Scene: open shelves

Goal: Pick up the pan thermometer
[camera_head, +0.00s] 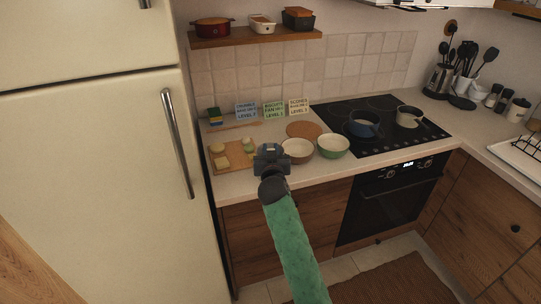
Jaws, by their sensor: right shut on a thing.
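My right gripper (270,154) is over the front of the counter, between the cutting board and the beige bowl. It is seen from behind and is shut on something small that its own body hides. I cannot make out a pan thermometer anywhere in this view. A blue pan (364,126) and a light-coloured pan with a dark handle (408,117) stand on the black hob (345,107). My left gripper is not in view.
A wooden board (226,168) with food pieces lies left of the gripper. A beige bowl (297,152) and a green bowl (332,147) stand close on its right. Three cards (273,108) stand behind. A fridge (95,160) rises at the left. A utensil holder (438,79) is far right.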

